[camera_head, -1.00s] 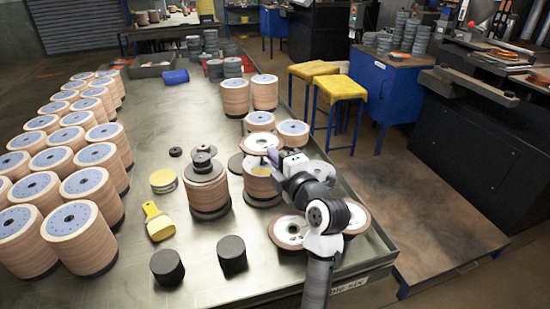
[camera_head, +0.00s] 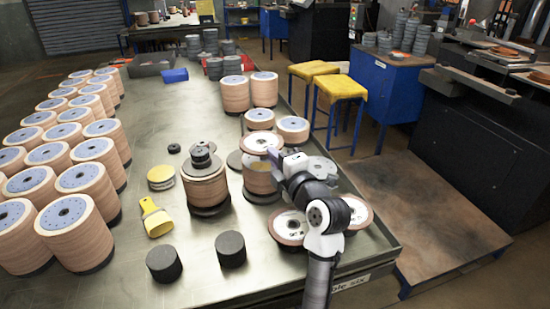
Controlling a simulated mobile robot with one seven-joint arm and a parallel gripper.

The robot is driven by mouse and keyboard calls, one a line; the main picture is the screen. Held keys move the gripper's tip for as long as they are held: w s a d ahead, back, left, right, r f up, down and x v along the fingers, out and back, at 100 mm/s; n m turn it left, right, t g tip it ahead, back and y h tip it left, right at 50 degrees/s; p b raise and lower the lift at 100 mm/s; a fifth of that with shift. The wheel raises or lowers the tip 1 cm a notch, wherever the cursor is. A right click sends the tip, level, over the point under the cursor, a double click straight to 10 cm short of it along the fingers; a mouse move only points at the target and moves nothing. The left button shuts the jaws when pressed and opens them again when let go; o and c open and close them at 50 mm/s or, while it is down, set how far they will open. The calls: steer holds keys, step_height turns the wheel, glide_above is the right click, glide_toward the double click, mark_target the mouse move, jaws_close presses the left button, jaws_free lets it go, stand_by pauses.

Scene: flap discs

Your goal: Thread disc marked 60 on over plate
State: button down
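My gripper (camera_head: 276,160) reaches in from the front right to a short flap-disc stack. A flap disc with a white centre and tan rim (camera_head: 262,142) sits tilted at its fingertips, above the stack (camera_head: 258,178). I cannot tell whether the fingers are shut on it or whether it touches the stack. Two white-centred discs lie near the front edge, a left one (camera_head: 289,227) and a right one (camera_head: 357,213), partly behind my arm. Their markings are too small to read, so I cannot tell which is 60.
Several tall disc stacks (camera_head: 68,215) fill the table's left side. A stack topped with black pieces (camera_head: 206,183), a yellow brush (camera_head: 155,218) and two black cylinders (camera_head: 231,249) stand left of my gripper. Two stacks (camera_head: 265,90) stand behind.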

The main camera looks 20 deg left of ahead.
steer(key=shift+f, duration=0.3)
steer(key=shift+r, duration=0.1)
